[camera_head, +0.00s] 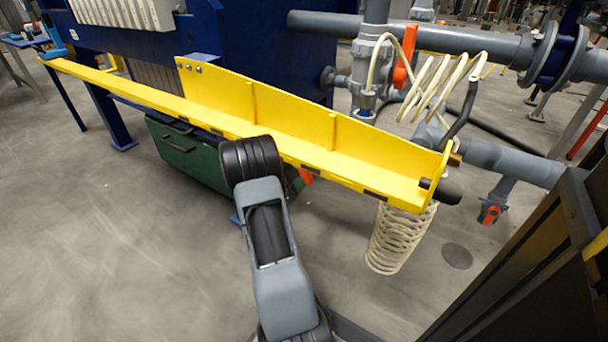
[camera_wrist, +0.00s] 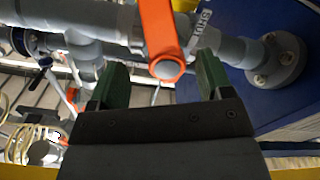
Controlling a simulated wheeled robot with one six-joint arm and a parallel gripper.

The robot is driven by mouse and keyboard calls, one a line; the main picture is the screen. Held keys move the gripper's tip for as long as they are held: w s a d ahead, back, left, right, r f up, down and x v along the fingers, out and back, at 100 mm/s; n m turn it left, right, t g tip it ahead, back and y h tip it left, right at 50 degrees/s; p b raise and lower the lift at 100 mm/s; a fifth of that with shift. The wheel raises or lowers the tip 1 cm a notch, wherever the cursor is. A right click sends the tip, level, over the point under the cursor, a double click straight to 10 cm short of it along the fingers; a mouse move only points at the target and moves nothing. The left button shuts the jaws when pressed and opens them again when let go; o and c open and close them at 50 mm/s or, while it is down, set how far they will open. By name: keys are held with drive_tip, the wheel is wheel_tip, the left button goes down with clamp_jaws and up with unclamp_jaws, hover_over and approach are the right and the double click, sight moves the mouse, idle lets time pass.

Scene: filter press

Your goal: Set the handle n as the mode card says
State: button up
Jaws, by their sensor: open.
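An orange lever handle (camera_wrist: 160,30) fills the upper middle of the wrist view, with its round pivot end between my green fingertips. My gripper (camera_wrist: 158,82) is open, with a finger on each side of that end; I cannot tell whether they touch it. The head view shows an orange handle (camera_head: 405,58) upright on a grey valve, a smaller one (camera_head: 491,214) low at the right, and an orange piece (camera_head: 306,176) partly hidden under the yellow rail. My gripper is hidden in the head view.
The yellow rail (camera_head: 290,130) runs across behind my arm. Grey pipes (camera_head: 480,42) and a coiled cream hose (camera_head: 400,240) stand at the right. A green bin (camera_head: 185,155) is under the rail. A dark frame (camera_head: 540,250) is at lower right. The floor at left is clear.

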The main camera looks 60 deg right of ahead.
sight(303, 171)
drive_tip(key=d+b, duration=0.2)
drive_tip(key=d, duration=0.6)
drive_tip(key=shift+d, duration=0.35)
drive_tip(key=shift+c, duration=0.2)
